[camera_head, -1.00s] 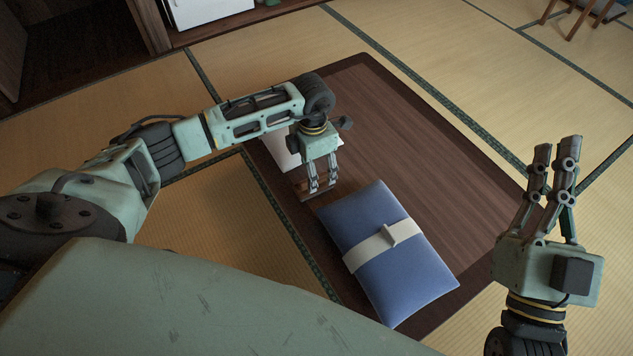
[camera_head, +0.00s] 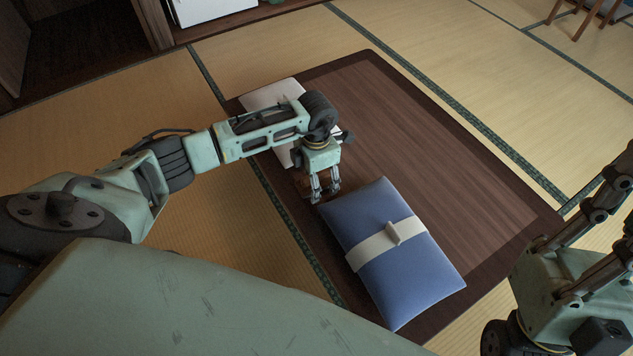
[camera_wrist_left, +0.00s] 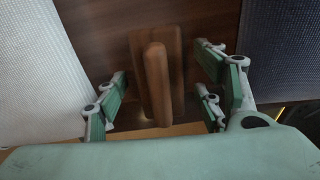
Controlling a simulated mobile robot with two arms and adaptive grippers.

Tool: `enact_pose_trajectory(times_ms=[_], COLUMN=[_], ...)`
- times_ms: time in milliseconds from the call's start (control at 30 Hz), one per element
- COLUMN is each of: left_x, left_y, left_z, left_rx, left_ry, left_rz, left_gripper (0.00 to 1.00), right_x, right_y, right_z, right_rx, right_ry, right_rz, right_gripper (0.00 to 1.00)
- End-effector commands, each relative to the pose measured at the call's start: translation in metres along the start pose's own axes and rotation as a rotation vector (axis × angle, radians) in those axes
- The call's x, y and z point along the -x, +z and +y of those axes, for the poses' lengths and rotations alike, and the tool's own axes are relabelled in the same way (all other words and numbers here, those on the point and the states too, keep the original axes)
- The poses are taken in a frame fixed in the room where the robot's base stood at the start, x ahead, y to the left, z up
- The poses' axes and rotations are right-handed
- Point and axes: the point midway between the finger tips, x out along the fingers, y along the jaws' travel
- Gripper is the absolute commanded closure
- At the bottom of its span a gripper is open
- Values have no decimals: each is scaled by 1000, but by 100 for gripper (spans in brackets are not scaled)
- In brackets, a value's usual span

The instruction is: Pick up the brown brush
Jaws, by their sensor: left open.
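The brown brush (camera_head: 303,184) lies on the dark wooden table (camera_head: 440,150), largely hidden behind my left gripper in the head view. In the left wrist view the brush (camera_wrist_left: 157,85) is a brown wooden block with a long raised grip. My left gripper (camera_head: 325,195) points down at it. Its fingers (camera_wrist_left: 160,95) are open, one on each side of the brush, with a gap on both sides and nothing held. My right gripper (camera_head: 615,220) is at the right edge with its fingers apart and their tips cut off.
A blue cushion with a white band (camera_head: 395,250) lies on the table close to my left gripper. A white flat thing (camera_head: 270,95) lies behind my left forearm, partly hidden. The table's right half is clear. Tatami floor (camera_head: 420,40) surrounds it.

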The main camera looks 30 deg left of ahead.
Motion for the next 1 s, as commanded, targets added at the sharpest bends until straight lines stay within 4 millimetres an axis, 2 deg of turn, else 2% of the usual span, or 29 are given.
enact_pose_trajectory(times_ms=[233,800,1000], left_x=[0,0,0], left_y=[0,0,1], left_z=[0,0,0], left_rx=[0,0,0], left_ry=[0,0,0], left_rz=[-1,-1,-1], left_gripper=[38,87,90], right_x=[0,0,0], right_y=[-2,-2,-2], right_z=[0,0,0], right_rx=[-1,0,0], right_ry=[0,0,0], right_rz=[8,7,7], right_gripper=[100,100,100])
